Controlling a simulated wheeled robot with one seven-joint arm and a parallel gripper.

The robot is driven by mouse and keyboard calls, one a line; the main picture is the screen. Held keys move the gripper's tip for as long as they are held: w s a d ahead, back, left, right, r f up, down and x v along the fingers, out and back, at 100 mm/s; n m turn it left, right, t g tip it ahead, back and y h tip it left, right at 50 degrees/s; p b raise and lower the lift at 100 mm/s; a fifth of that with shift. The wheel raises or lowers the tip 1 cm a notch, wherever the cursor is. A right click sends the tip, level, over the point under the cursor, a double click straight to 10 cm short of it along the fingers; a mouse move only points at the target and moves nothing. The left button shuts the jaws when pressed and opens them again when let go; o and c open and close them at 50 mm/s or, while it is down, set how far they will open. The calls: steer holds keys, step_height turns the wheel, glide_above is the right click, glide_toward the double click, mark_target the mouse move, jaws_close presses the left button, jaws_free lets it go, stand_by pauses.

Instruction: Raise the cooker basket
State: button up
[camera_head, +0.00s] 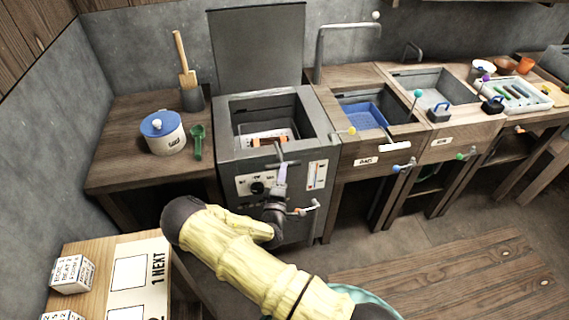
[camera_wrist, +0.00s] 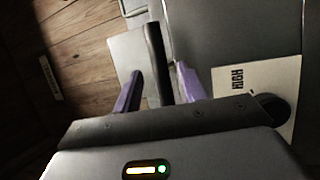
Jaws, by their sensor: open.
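The grey cooker (camera_head: 228,150) stands centre-left in the head view with its lid (camera_head: 257,45) raised. Inside its well is a pale basket (camera_head: 285,132) with orange pieces, partly hidden by the rim; its full shape cannot be told. My gripper (camera_head: 281,172) is in front of the cooker's upper front edge, by a dark bar (camera_head: 287,163). In the wrist view my gripper (camera_wrist: 161,85) is open, and a dark bar (camera_wrist: 155,55) shows between the two purple fingers. Whether either finger touches it cannot be told.
The front panel has a dial (camera_head: 257,188) and a lower orange-tipped lever (camera_head: 302,210). A blue-lidded pot (camera_head: 162,132) and green scoop (camera_head: 197,142) stand left. To the right are a basin with a blue basket (camera_head: 363,116) and a second basin (camera_head: 432,92).

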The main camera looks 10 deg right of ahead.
steer(key=x, duration=0.4)
steer(key=shift+w+d, duration=0.1)
jaws_close()
